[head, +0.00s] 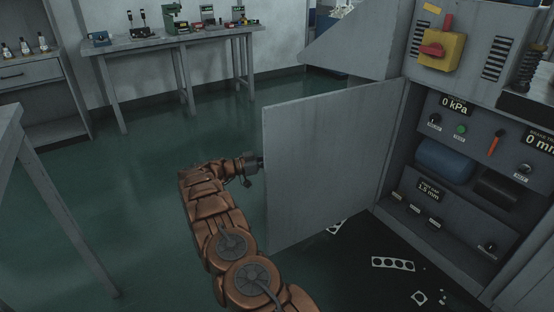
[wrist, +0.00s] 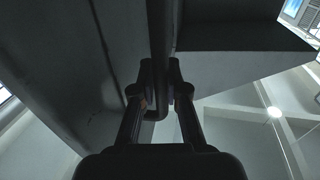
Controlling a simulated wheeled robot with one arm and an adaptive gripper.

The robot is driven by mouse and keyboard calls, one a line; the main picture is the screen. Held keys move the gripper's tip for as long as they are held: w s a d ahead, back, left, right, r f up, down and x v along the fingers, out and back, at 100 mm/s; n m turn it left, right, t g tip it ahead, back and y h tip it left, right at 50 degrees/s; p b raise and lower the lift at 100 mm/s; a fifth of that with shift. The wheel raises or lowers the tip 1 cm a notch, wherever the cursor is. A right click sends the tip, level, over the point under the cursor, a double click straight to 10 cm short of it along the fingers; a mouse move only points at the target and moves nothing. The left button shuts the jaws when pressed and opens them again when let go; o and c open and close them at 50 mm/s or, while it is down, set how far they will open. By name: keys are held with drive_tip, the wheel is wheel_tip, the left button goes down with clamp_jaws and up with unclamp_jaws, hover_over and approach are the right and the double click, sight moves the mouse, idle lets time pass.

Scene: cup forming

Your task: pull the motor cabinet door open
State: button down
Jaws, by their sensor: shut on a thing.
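The motor cabinet door (head: 330,165) is a flat grey panel. It stands swung well out from the cabinet (head: 390,170), and the inside of the cabinet shows. My gripper (head: 258,162) is at the door's free edge in the head view, its fingertips hidden behind the panel. In the wrist view my gripper (wrist: 160,95) is shut on a dark bar-shaped handle (wrist: 159,45), which runs between the two fingers. The door's face (wrist: 65,60) fills the left of that view.
Inside the cabinet are a blue motor (head: 444,160), a dark cylinder (head: 497,187) and panels with knobs. A yellow switch box (head: 440,50) sits above. Punched metal scraps (head: 393,264) lie on the floor. A workbench (head: 170,40) stands behind; green floor left of the door is clear.

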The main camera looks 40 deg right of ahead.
drive_tip(key=shift+s, duration=0.1)
drive_tip(key=c, duration=1.2)
unclamp_jaws()
drive_tip(key=shift+a, duration=0.1)
drive_tip(key=v, duration=1.2)
